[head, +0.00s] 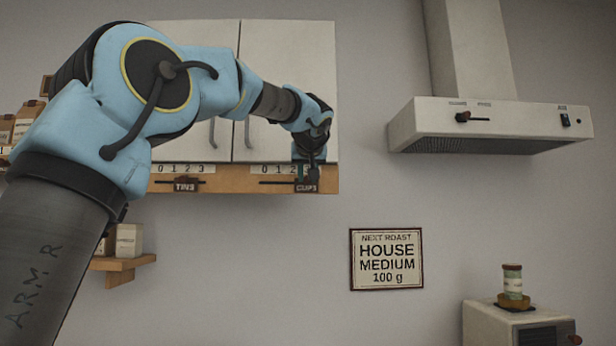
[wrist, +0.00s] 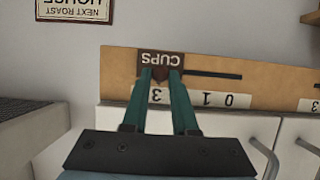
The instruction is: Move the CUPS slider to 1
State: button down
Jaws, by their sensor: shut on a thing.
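The CUPS slider (head: 306,187) is a dark brown tag on a slot in the wooden rail under the white cabinet. It sits at the right end of its slot, by the 3 of its scale. In the wrist view, which is upside down, the CUPS tag (wrist: 160,60) stands at the 3, with the bare slot running right past 1 and 0. The 2 is hidden behind a finger. My gripper (wrist: 161,76) has its two green fingers closed on the slider's knob. In the head view my gripper (head: 307,178) partly covers the scale's right end.
The TINS slider (head: 186,186) is on the same rail (head: 228,180) to the left. Cabinet doors (head: 287,80) with handles are just above. A range hood (head: 490,125) is to the right, and a NEXT ROAST sign (head: 386,259) hangs below.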

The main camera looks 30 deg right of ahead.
jog(key=w+a, duration=0.1)
jog(key=a, duration=0.1)
jog(key=w+a+b, duration=0.1)
jog(key=a, duration=0.1)
jog(key=w+a, duration=0.1)
jog(key=a, duration=0.2)
jog(key=shift+w+a+b, duration=0.1)
jog(key=shift+w+b, duration=0.1)
jog(key=shift+b, duration=0.15)
jog(key=c, duration=0.7)
grip_release()
jog(key=b+v, duration=0.3)
jog(key=v, duration=0.7)
jog(key=shift+s+a, duration=0.2)
jog(key=shift+s, duration=0.15)
jog(key=shift+r, duration=0.1)
